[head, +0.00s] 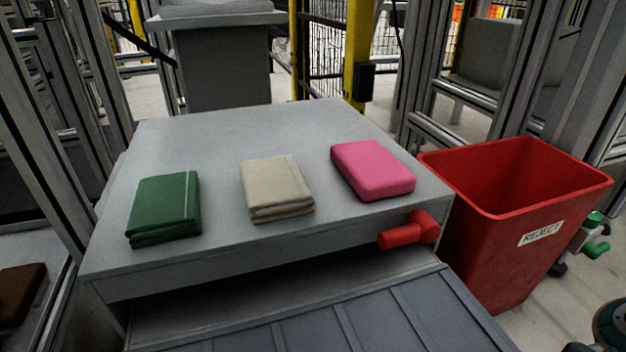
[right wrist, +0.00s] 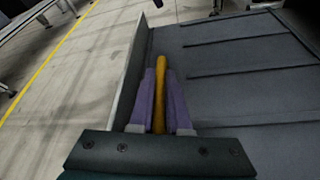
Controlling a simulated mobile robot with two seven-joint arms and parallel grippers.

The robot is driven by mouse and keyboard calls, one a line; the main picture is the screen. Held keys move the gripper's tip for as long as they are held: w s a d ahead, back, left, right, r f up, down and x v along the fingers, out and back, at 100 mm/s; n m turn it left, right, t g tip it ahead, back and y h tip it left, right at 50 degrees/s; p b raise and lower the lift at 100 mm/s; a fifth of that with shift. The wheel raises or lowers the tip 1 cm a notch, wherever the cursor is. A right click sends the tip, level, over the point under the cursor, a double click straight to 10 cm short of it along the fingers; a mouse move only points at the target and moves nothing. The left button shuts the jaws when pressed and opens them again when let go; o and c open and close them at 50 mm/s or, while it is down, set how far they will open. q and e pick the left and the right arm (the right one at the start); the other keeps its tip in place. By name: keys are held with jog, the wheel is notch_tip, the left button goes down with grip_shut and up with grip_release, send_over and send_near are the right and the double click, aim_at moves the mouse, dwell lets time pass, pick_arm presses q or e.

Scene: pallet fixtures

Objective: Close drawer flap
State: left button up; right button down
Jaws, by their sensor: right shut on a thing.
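The drawer flap (head: 350,325) is a dark grey ribbed panel lowered open in front of the grey cabinet (head: 230,135). A dark gap shows under the cabinet's top. In the right wrist view the ribbed flap (right wrist: 245,90) fills the right side. My right gripper (right wrist: 161,75) has purple fingers on both sides of a yellow-orange bar (right wrist: 160,90) beside the flap's edge, and is shut on it. The head view does not show this bar or the right fingers. My left gripper is in neither view.
A green folded cloth (head: 165,205), a beige folded cloth (head: 276,185) and a pink block (head: 372,170) lie on the cabinet top. A red handle (head: 410,232) juts from its front right. A red reject bin (head: 490,240) stands close on the right. Metal frames flank the cabinet.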

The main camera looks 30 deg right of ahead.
jog(key=shift+d+f, duration=0.15)
jog(key=shift+f, duration=0.15)
jog(key=c, duration=1.3)
grip_release()
jog(key=shift+c, duration=0.2)
jog(key=o, duration=0.5)
jog(key=shift+s, duration=0.1)
jog(key=shift+c, duration=0.2)
jog(key=shift+r, duration=0.1)
jog(key=shift+r, duration=0.15)
jog(key=p+v, duration=0.4)
jog(key=v, duration=0.5)
jog(key=shift+d, duration=0.3)
